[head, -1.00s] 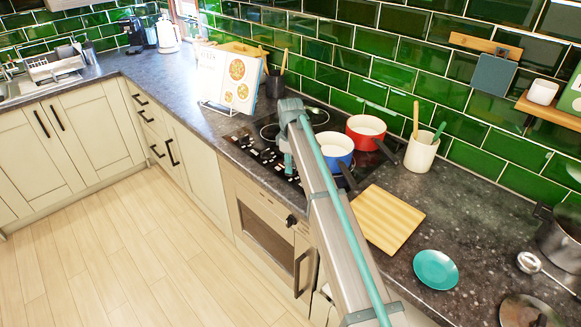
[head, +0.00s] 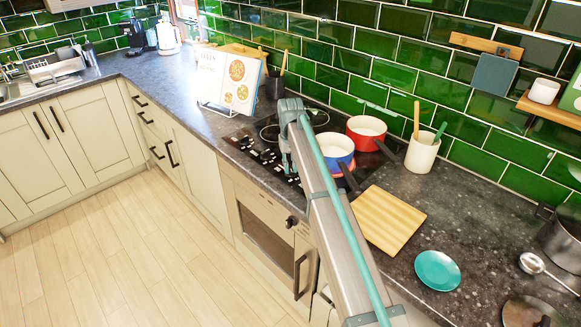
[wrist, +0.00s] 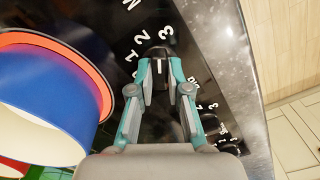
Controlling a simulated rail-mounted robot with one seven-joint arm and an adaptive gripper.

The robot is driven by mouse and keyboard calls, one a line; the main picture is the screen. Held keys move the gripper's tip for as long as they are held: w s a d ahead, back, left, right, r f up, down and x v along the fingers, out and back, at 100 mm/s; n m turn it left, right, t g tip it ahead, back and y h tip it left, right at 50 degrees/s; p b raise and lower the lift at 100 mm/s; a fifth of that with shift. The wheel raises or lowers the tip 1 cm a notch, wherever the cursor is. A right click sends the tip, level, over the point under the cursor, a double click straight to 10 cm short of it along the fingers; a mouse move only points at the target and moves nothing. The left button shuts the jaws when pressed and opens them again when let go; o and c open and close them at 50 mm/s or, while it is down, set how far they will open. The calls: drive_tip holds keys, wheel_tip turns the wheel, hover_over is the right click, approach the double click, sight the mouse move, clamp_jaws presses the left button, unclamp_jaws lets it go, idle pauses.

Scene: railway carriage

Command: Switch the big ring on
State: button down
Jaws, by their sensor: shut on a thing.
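My gripper (wrist: 161,76) is shut on a black hob knob (wrist: 160,58) with a white line on it, next to printed white numbers. In the head view my gripper (head: 288,166) is at the front of the black hob, partly hidden by my arm. A ring (wrist: 100,80) glows orange-red around the base of the blue pot (wrist: 50,105) in the wrist view. The blue pot (head: 336,146) hides most of that ring in the head view, where a reddish glow shows low on the pot. I cannot tell its full size.
A red pot (head: 366,131) stands behind the blue pot. More knobs (wrist: 210,120) lie along the hob's front edge. A wooden board (head: 386,220), a teal plate (head: 437,270) and a utensil jar (head: 421,153) are to the right. A book (head: 232,78) stands to the left.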

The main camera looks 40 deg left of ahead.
sight(290, 168)
drive_tip(key=shift+m, duration=1.2)
drive_tip(key=c, duration=1.1)
unclamp_jaws()
wheel_tip(290, 168, up, 12)
drive_tip(key=shift+r, duration=0.1)
